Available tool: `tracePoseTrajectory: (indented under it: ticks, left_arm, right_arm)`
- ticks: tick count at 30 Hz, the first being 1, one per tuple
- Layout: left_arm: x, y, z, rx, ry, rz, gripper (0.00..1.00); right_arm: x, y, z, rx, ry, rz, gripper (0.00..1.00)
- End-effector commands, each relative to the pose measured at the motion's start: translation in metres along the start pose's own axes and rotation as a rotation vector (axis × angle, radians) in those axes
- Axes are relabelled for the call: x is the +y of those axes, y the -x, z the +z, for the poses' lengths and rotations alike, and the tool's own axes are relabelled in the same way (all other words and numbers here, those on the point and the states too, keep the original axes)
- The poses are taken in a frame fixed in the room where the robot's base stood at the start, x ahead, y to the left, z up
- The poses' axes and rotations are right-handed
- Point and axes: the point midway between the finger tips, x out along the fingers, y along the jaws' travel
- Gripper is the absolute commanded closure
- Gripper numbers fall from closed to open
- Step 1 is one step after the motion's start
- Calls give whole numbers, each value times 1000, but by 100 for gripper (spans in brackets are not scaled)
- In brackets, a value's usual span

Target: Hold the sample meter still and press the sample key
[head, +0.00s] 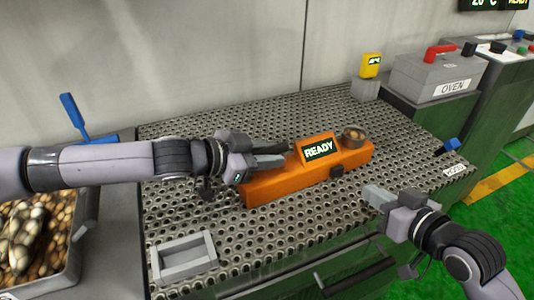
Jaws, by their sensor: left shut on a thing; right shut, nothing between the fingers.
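The sample meter is a long orange body (290,187) lying on the perforated metal table, with a raised screen (318,149) that reads READY. A small round cup (353,138) with brown contents sits on its right end. A dark key (337,171) shows on its front side near the right. My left gripper (268,158) is shut on the meter's left part; its fingers hide some of that end. My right gripper (370,194) is shut and empty, in front and to the right of the meter, apart from it.
The perforated table (240,120) has an empty grey tray (184,257) at front left. A yellow device (370,66) stands at the back right, near a grey OVEN box (437,77) with a red handle. A bin of beans (40,240) is at the left.

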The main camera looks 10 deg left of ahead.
Motion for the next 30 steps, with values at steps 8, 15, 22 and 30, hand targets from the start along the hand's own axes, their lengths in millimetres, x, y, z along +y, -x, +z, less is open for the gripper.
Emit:
tracePoseTrajectory:
  ticks: [8,15,22,30]
  left_arm:
    - [4,-1,10,-20,8,5,100]
    - [4,-1,10,-20,8,5,100]
    - [4,-1,10,-20,8,5,100]
    - [4,-1,10,-20,8,5,100]
  right_arm:
    - [0,0,1,0,0,0,100]
    - [0,0,1,-2,10,1,100]
    - [-4,-3,11,-67,297,31,100]
    - [-4,-4,32,-232,1003,88,100]
